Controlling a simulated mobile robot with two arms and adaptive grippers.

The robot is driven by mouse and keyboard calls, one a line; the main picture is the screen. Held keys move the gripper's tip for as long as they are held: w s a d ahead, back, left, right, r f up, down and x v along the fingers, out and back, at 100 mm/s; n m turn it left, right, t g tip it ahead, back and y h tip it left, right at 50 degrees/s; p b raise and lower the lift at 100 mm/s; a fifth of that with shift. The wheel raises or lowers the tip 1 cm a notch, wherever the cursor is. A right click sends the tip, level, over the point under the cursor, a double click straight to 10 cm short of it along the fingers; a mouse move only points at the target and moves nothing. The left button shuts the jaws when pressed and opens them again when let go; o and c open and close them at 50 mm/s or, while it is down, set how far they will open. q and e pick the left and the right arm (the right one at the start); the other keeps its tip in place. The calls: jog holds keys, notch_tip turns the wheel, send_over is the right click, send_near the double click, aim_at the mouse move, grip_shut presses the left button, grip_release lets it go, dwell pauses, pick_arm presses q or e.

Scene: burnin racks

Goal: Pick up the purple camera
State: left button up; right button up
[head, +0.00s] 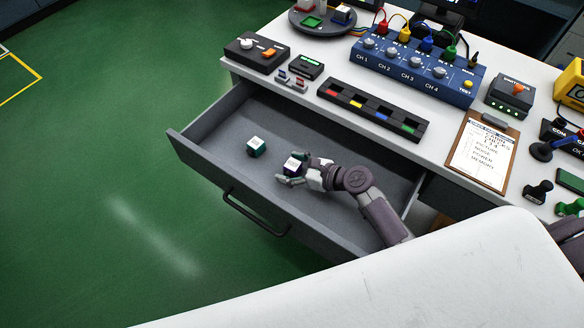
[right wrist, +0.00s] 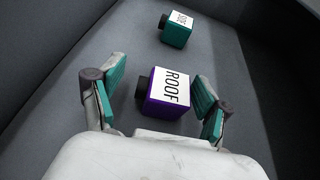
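The purple camera (right wrist: 163,98) is a small purple block with a dark lens on its left side and a white top label reading "ROOF". It sits in the open grey drawer, and in the head view the purple camera (head: 292,166) is partly hidden by my right gripper (head: 290,177). In the right wrist view my right gripper (right wrist: 160,100) is open, with teal finger pads on both sides of the camera and visible gaps between. A teal camera (head: 256,147) with a white top lies farther left in the drawer; it also shows in the right wrist view (right wrist: 177,30). My left gripper is not in view.
The drawer (head: 195,140) has raised walls and a dark front handle (head: 255,213). The drawer floor around the cameras is clear.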

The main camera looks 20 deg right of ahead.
jog(key=c, duration=0.7)
jog(key=shift+r, duration=0.1)
jog(key=shift+c, duration=0.2)
